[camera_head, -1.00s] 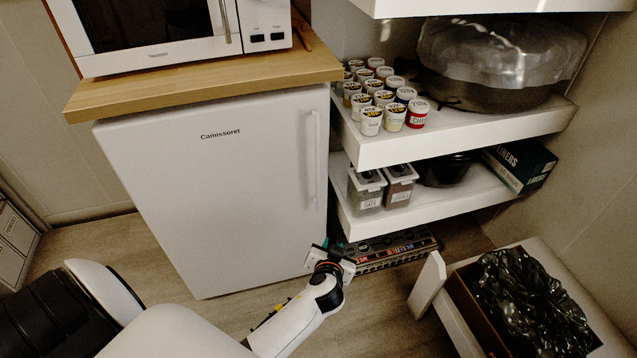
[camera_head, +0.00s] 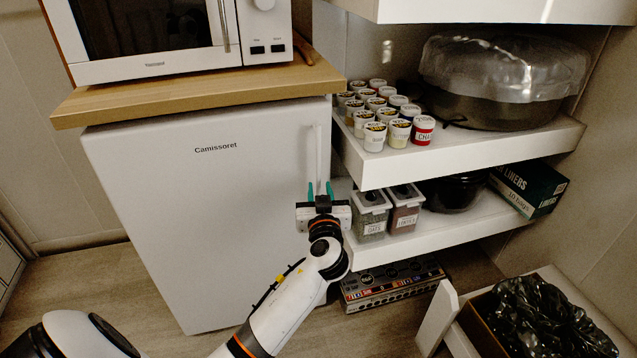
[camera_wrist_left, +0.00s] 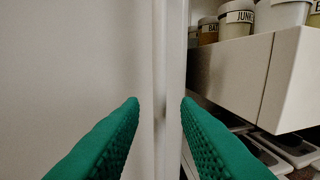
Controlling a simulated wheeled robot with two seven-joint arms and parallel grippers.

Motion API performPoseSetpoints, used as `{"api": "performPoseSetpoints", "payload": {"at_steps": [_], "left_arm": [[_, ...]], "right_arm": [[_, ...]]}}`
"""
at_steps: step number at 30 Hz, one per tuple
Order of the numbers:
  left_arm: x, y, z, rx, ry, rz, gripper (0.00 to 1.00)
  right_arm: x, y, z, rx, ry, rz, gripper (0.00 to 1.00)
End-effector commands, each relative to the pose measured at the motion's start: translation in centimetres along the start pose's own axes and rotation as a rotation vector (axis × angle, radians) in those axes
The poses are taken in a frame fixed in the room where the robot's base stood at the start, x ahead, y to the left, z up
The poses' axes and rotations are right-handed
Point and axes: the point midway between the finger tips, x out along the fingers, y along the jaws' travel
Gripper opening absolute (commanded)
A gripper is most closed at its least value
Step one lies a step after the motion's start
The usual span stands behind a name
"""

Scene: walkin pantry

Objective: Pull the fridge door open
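The white fridge (camera_head: 205,220) stands shut under a wooden counter in the head view. Its vertical white handle (camera_head: 313,150) is near the door's right edge, and it also shows in the left wrist view (camera_wrist_left: 172,85). My left gripper (camera_head: 320,188) is at the lower part of the handle, with its green fingertips pointing up at it. In the left wrist view the green fingers (camera_wrist_left: 160,105) are apart, one on each side of the handle, with visible gaps. The lower end of the handle is hidden by the gripper. My right gripper is not in view.
White shelves (camera_head: 470,152) with jars and containers stand close to the right of the handle. A box (camera_head: 390,285) lies on the floor below them. A low drawer or shelf with a black bag (camera_head: 540,320) is at the lower right. Bare floor (camera_head: 110,285) lies left of the fridge.

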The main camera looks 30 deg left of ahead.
Motion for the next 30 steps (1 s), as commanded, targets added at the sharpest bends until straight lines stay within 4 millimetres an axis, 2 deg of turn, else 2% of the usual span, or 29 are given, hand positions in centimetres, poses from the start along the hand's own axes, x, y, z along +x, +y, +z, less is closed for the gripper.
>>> {"api": "performPoseSetpoints", "payload": {"at_steps": [3,7,19,24,30], "left_arm": [[2.1,0.0,0.0,0.002,-0.001,0.002,0.29],[3.5,0.0,0.0,0.001,0.000,0.001,0.29],[4.1,0.0,-0.1,0.000,0.001,0.000,0.29],[4.1,0.0,-0.1,0.000,0.001,0.000,0.01],[4.1,0.0,-0.1,0.001,0.002,0.000,0.00]], "right_arm": [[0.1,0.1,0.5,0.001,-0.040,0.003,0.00],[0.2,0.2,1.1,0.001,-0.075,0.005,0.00],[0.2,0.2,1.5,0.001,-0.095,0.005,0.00],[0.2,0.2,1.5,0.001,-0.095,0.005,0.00],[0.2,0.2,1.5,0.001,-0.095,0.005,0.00]]}}
